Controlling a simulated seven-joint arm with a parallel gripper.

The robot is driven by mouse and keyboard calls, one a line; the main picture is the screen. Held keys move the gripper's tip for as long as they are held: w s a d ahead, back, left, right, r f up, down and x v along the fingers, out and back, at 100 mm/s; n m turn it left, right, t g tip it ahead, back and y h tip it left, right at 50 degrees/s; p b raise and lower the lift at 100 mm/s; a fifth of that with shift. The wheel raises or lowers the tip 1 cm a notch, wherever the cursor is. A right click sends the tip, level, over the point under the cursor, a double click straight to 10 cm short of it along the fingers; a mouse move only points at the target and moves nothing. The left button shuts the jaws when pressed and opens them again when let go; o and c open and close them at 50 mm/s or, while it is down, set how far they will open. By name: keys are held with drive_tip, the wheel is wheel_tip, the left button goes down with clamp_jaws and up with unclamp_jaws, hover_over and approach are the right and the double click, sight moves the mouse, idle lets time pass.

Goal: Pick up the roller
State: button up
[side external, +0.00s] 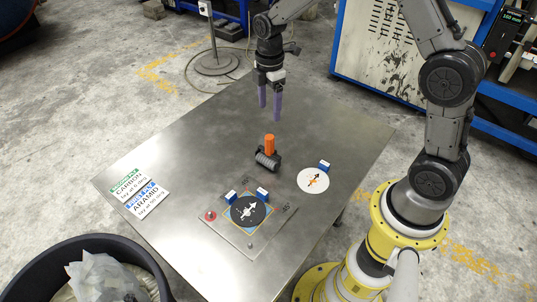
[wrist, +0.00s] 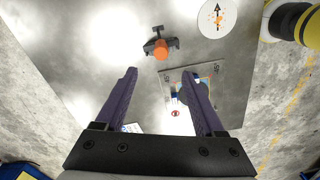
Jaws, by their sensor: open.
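The roller has an upright orange handle (side external: 269,145) and a ridged grey cylinder (side external: 266,161) in a dark frame. It stands on the metal table (side external: 200,140) near the middle. In the wrist view the roller (wrist: 161,48) shows beyond my fingertips, its orange handle end facing the camera. My gripper (side external: 270,108) has two purple fingers pointing down. It is open and empty, above the table and behind the roller in the side view, apart from it. The fingers also show spread in the wrist view (wrist: 159,75).
Two instruction cards (side external: 146,199) lie left. A black bin (side external: 75,250) stands beside the table.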

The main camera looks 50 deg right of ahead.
sight(269, 136)
wheel_tip(269, 136, down, 14)
drive_tip(key=shift+a+r, duration=0.1)
idle(0.5)
clamp_jaws()
idle(0.3)
idle(1.1)
